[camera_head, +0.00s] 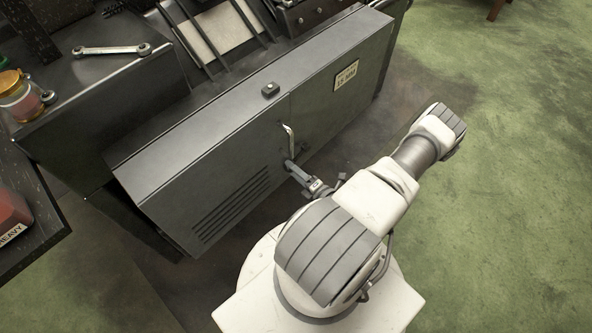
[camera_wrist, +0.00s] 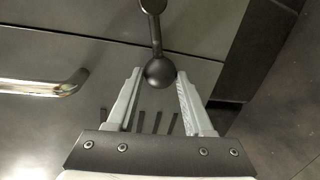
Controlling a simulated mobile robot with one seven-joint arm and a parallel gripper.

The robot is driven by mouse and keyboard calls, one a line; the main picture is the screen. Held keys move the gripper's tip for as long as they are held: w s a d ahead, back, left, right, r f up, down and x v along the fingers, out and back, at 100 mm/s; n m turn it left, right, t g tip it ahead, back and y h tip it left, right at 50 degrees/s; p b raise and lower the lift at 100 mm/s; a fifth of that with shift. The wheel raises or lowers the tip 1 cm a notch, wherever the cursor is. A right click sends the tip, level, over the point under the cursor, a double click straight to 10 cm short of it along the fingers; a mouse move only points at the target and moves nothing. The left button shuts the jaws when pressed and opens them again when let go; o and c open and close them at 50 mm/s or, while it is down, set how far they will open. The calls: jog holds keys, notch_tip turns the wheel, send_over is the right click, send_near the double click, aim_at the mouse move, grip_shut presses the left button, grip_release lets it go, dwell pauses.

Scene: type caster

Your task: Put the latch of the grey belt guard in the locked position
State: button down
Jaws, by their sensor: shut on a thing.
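The grey belt guard (camera_head: 222,160) is a long metal cover whose front faces me, and it also fills much of the wrist view (camera_wrist: 90,30). In the wrist view its latch is a dark lever (camera_wrist: 155,35) ending in a black ball knob (camera_wrist: 158,73). The lever's pivot lies at the picture's top edge. My gripper (camera_wrist: 159,76) has one finger on each side of the knob and is shut on it. In the head view my gripper (camera_head: 291,164) is at the guard's front, just below the handle; the knob is too small to make out there.
A curved metal handle (camera_head: 289,139) stands close to my gripper and shows at left in the wrist view (camera_wrist: 45,87). Vent slots (camera_head: 232,205) are on the guard's lower left. A wrench (camera_head: 111,50) and jar (camera_head: 18,97) lie left.

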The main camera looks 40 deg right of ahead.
jog(key=shift+a+r+m+y+p, duration=0.2)
jog(key=shift+r+m+y+p, duration=0.3)
jog(key=shift+r+m, duration=1)
jog(key=shift+c, duration=1.5)
grip_release()
jog(key=s+r+p, duration=0.3)
jog(key=s, duration=1.4)
jog(key=shift+d+r, duration=0.2)
jog(key=shift+d, duration=0.25)
